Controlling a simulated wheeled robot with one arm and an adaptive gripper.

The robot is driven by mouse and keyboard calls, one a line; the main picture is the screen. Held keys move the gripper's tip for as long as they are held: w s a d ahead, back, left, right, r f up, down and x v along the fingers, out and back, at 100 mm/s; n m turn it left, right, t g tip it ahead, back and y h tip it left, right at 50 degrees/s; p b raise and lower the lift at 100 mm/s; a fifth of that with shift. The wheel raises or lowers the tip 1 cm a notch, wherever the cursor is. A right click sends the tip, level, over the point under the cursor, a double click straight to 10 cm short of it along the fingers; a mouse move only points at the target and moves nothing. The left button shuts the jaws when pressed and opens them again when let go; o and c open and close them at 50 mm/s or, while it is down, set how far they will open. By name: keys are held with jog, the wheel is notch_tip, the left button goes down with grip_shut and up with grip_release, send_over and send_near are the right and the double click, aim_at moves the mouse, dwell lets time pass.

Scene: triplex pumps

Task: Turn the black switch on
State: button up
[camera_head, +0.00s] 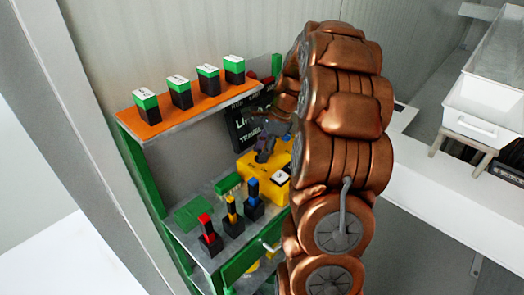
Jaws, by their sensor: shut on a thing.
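My gripper (266,150) is small and dark in the head view. It points down at the top of a yellow box (248,167) on the shelf unit's lower level. It is shut on a dark piece at the box top, which appears to be the black switch. The switch is mostly hidden by the fingers, and its position cannot be read. My copper-coloured arm covers the right side of the box.
Black blocks with red (207,225), yellow (231,212) and blue (252,190) tops stand in front of the box. Several green-and-black blocks stand on the orange upper shelf (190,108). A black sign (240,130) is behind the gripper. White drawers (484,120) stand at right.

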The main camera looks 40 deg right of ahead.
jog(key=o, duration=1.1)
jog(key=shift+o, duration=0.2)
